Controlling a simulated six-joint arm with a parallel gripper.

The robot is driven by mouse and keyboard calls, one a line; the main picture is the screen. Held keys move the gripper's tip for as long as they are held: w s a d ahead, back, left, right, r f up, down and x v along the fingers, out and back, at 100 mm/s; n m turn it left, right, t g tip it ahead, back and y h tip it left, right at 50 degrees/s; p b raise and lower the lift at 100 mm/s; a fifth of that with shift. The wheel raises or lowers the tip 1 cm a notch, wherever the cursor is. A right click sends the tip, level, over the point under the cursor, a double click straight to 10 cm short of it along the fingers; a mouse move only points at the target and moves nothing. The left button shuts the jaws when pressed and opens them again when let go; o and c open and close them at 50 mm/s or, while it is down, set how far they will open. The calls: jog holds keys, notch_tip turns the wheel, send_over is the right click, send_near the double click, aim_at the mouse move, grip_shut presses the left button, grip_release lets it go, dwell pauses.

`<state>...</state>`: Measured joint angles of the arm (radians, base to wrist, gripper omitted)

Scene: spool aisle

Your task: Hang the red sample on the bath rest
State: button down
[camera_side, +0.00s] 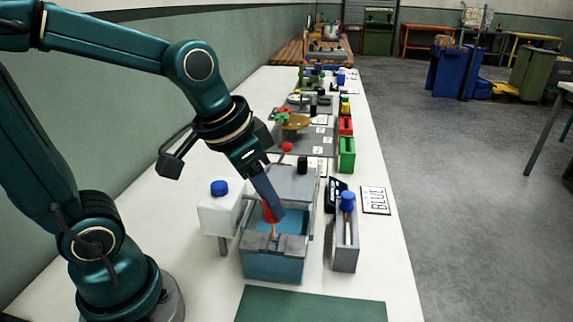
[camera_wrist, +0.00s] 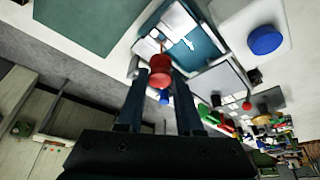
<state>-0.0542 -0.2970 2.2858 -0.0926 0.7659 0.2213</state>
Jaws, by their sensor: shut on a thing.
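My gripper (camera_side: 269,203) is shut on the red sample (camera_side: 270,213), which also shows between the two fingers in the wrist view (camera_wrist: 159,72). A thin copper-coloured stem hangs below the red part. The sample is over the near side of the bath (camera_side: 272,267), a clear-walled tank with blue liquid (camera_side: 292,220). The grey bath rest (camera_side: 268,240) appears to cross the near rim. The stem's lower end is close to this piece; I cannot tell whether they touch. In the wrist view, the bath (camera_wrist: 205,48) lies beyond the sample.
A green mat (camera_side: 310,306) lies in front. Red and green blocks stand farther back.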

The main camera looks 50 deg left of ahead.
aim_at(264, 213)
jog(key=shift+f, duration=2.55)
jog(key=shift+c, duration=2.4)
grip_release()
jog(key=shift+r, duration=0.1)
jog(key=shift+v, duration=2.45)
jog(key=shift+r, duration=0.1)
jog(key=shift+s+d+r, duration=0.1)
jog(key=shift+r, duration=0.25)
jog(key=shift+n+t+y, duration=0.3)
jog(key=shift+n+t, duration=0.2)
jog(key=shift+n, duration=0.1)
jog(key=shift+s+r, duration=0.2)
jog(key=shift+s, duration=2.2)
